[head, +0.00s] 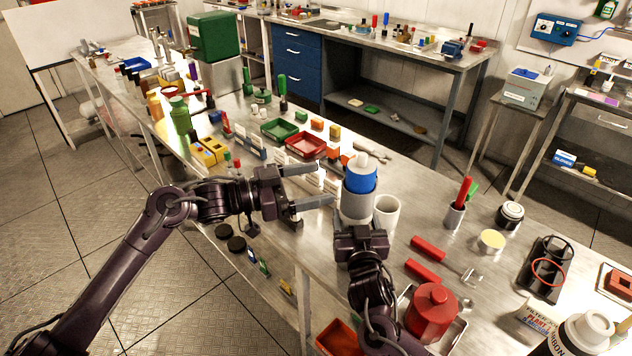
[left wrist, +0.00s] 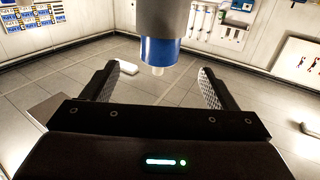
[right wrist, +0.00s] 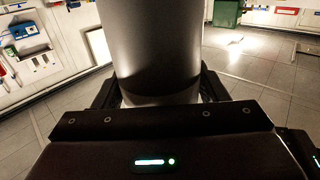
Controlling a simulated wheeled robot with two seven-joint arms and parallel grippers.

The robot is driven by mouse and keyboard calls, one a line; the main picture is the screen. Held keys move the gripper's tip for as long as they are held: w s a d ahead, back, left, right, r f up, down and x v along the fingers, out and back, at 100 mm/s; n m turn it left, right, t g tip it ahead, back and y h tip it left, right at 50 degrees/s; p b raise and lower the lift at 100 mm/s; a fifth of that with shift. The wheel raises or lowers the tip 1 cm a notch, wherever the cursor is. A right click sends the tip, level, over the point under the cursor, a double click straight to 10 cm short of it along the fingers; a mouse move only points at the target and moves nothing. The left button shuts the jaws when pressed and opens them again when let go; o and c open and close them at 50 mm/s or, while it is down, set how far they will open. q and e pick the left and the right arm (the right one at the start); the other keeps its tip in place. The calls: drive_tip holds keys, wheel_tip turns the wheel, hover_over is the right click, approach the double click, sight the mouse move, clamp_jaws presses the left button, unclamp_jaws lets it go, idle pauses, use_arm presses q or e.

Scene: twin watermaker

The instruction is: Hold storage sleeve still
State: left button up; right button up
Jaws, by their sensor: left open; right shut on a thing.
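The storage sleeve (head: 355,206) is a grey cylinder standing upright near the middle of the bench. A blue cartridge with a white top (head: 360,178) sits in its upper end. My right gripper (head: 360,226) is shut around the sleeve from the near side. In the right wrist view the sleeve (right wrist: 153,45) fills the space between the fingers. My left gripper (head: 325,186) is open, just left of the sleeve and blue part. In the left wrist view the blue part (left wrist: 158,52) lies ahead between the open fingers, apparently untouched. The sleeve's base is hidden in the head view.
A white cup (head: 386,213) stands close to the right of the sleeve. Red-handled tools (head: 427,250) and a red container (head: 433,310) lie nearer right. Red (head: 306,145) and green trays and small blocks crowd the bench behind my left gripper.

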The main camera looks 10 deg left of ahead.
drive_tip(key=o, duration=1.3)
